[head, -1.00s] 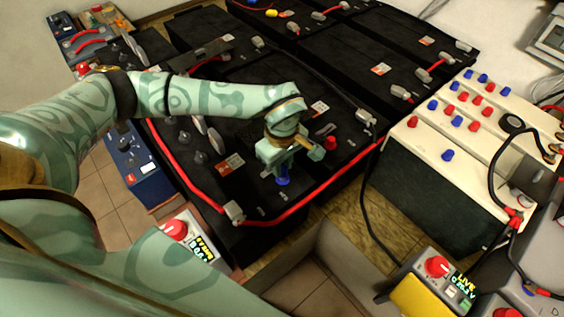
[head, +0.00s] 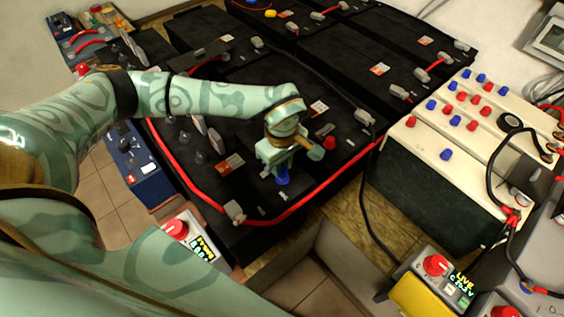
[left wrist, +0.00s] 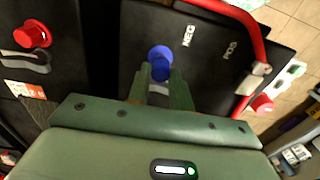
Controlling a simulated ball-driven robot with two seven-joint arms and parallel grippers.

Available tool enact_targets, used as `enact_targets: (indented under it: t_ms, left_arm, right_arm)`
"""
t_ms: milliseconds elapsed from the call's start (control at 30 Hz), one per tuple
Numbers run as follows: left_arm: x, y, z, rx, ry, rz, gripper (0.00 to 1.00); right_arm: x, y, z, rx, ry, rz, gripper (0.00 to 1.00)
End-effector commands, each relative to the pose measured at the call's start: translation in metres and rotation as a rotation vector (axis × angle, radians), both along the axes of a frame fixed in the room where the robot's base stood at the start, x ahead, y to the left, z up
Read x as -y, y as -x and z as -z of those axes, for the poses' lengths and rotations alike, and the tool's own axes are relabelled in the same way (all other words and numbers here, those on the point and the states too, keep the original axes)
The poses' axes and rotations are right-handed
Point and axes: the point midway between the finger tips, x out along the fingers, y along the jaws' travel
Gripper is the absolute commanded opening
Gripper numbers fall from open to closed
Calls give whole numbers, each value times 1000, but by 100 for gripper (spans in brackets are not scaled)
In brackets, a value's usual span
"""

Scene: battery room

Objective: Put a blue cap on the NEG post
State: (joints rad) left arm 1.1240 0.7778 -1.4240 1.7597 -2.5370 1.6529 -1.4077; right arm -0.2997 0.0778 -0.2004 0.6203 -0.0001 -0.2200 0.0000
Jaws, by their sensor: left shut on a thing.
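A blue cap (head: 282,180) is between the fingertips of my left gripper (head: 282,172), which is shut on it above the front of a black battery (head: 262,195). In the left wrist view the blue cap (left wrist: 159,60) shows beyond the fingertips of the left gripper (left wrist: 159,80), beside the white NEG label (left wrist: 188,36). The POS label (left wrist: 230,50) is to its right. The NEG post itself is hidden; I cannot tell whether the cap touches it. Other blue caps (head: 446,154) stand on the cream-topped case at the right. My right gripper is not in view.
A red cable (head: 290,212) runs around the battery's front, near my left gripper. A red cap (head: 329,143) stands behind it. The cream-topped case (head: 405,145) also bears several red caps. A yellow-and-grey box (head: 420,295) with a red knob is at the front right.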

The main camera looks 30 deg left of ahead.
Motion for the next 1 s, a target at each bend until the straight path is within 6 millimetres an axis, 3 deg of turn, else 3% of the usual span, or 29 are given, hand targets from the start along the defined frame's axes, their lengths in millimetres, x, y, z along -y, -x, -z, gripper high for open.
enact_targets:
  t_ms: [1000]
  left_arm:
    - [0, 0, 10, 0, 0, 0, 1]
  right_arm:
    - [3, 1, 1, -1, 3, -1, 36]
